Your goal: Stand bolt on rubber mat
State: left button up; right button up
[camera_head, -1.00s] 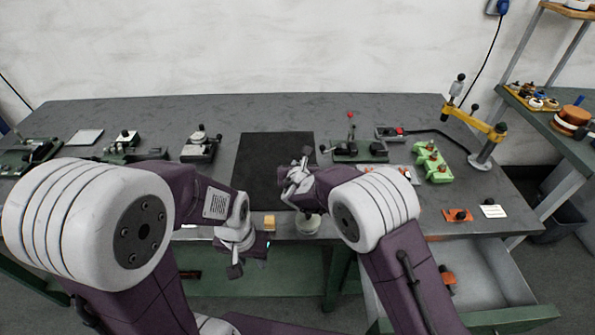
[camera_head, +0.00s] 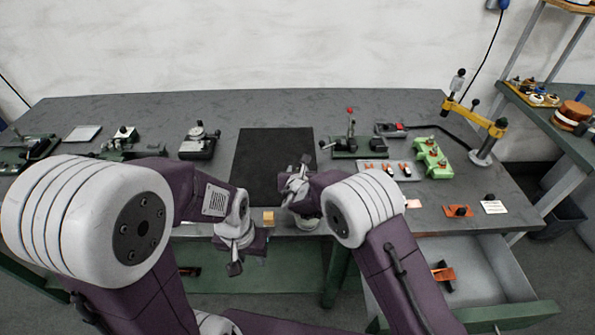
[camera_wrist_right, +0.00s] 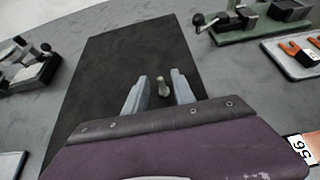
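The black rubber mat (camera_head: 265,160) lies flat on the grey bench, and it fills the middle of the right wrist view (camera_wrist_right: 120,75). My right gripper (camera_head: 304,162) is over the mat's right part. In the right wrist view its two fingers (camera_wrist_right: 160,84) are apart, with a small pale bolt (camera_wrist_right: 163,87) between them. Gaps show on both sides of the bolt. It looks upright, but its foot is hidden by the gripper body. My left gripper (camera_head: 235,268) hangs low in front of the bench edge, and its finger opening cannot be made out.
A fixture with a red-tipped lever (camera_head: 352,145) stands right of the mat, beside a white tray (camera_head: 402,172) with orange parts. A dial device (camera_head: 199,143) stands left of the mat. An open drawer (camera_head: 485,285) juts out at right.

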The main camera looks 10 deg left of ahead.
jog(key=shift+r, duration=0.25)
jog(key=v, duration=1.2)
jog(key=shift+f, duration=0.15)
